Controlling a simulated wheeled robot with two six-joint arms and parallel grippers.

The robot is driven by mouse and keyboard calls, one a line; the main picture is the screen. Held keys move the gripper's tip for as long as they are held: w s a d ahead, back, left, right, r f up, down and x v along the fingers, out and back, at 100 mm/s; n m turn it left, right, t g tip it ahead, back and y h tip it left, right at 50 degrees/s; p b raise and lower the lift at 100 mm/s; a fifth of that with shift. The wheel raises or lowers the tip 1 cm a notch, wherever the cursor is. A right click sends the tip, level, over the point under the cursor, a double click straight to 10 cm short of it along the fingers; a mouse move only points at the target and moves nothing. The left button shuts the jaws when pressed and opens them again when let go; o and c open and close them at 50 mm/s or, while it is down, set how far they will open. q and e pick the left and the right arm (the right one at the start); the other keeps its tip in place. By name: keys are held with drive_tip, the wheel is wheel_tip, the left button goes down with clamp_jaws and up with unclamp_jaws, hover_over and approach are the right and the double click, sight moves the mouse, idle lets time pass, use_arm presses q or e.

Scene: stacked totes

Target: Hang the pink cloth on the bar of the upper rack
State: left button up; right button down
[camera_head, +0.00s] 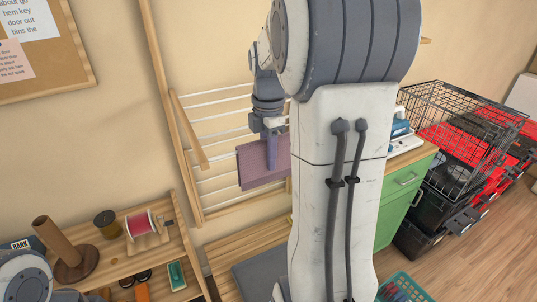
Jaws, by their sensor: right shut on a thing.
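The pink cloth (251,167) shows as a mauve-pink sheet in the head view, hanging in front of the rack. My right gripper (272,152) points down and is shut on the cloth. The wooden rack (187,150) with several pale bars stands against the wall behind it. I cannot tell whether the cloth touches a bar. My large arm links hide the rack's right part and some of the cloth's surroundings. My left gripper is out of view; only a rounded part of my left arm shows at the lower left.
A wooden shelf (120,272) at lower left holds a red spool (140,224), a brown cylinder (56,240) and small items. At right are a green cabinet (393,212), a black wire crate (455,105) and stacked black and red totes. A teal basket (403,288) is on the floor.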

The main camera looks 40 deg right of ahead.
drive_tip(key=c, duration=0.6)
unclamp_jaws()
wheel_tip(320, 180, up, 10)
drive_tip(key=shift+r+b, duration=0.25)
drive_tip(key=shift+b, duration=0.1)
